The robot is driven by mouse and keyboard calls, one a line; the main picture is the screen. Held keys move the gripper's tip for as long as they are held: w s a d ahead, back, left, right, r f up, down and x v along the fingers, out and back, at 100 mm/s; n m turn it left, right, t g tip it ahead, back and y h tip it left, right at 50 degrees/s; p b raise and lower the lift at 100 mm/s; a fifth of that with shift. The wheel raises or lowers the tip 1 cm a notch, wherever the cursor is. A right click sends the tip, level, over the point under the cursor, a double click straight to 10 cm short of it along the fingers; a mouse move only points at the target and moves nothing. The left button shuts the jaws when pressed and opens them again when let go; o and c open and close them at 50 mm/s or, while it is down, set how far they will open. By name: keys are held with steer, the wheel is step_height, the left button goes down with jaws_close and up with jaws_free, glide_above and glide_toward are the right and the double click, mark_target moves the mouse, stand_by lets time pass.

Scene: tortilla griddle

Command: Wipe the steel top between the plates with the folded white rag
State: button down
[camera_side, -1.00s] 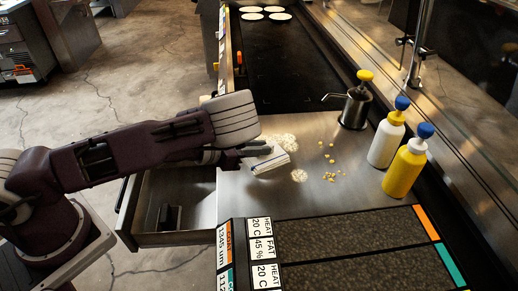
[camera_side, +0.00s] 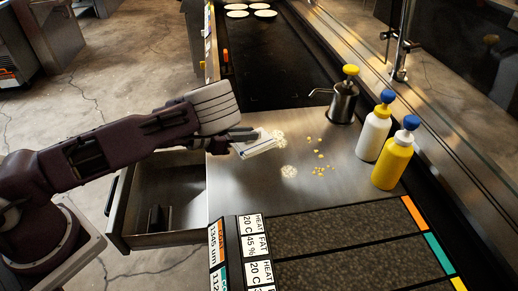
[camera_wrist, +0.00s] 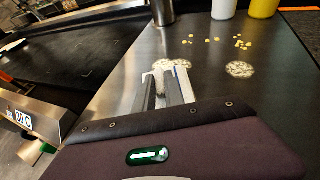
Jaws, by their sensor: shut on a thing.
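The folded white rag (camera_side: 259,147) has a blue stripe and is over the left part of the steel top (camera_side: 265,190), between the black far plate (camera_side: 265,70) and the speckled near plates (camera_side: 345,235). My gripper (camera_side: 241,136) is shut on the rag's left end. I cannot tell whether the rag touches the steel. In the wrist view, my gripper's fingers (camera_wrist: 166,92) partly hide the rag (camera_wrist: 183,68). One pale powdery patch (camera_side: 278,139) lies beside the rag, partly hidden by it. Another pale patch (camera_side: 289,172) lies nearer. Yellow crumbs (camera_side: 320,155) are scattered to the right.
A steel pump pot (camera_side: 343,103), a white bottle (camera_side: 373,138) and a yellow bottle (camera_side: 392,163) stand along the right side. White discs (camera_side: 250,10) lie on the far plate. An open drawer (camera_side: 165,195) juts out at left. The steel's near middle is clear.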

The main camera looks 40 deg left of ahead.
steer(key=shift+d+f, duration=0.2)
steer(key=shift+d, duration=0.5)
steer(key=shift+s+d+r, duration=0.1)
steer(key=shift+s+d, duration=0.65)
steer(key=shift+d, duration=0.25)
steer(key=shift+s+d+r, duration=0.1)
steer(key=shift+s+d, duration=0.6)
steer(key=shift+d, duration=0.25)
steer(key=shift+s+d+r, duration=0.1)
steer(key=shift+s+d, duration=0.55)
steer(key=shift+d, duration=0.15)
steer(key=shift+s+d, duration=0.6)
steer(key=shift+d, duration=0.2)
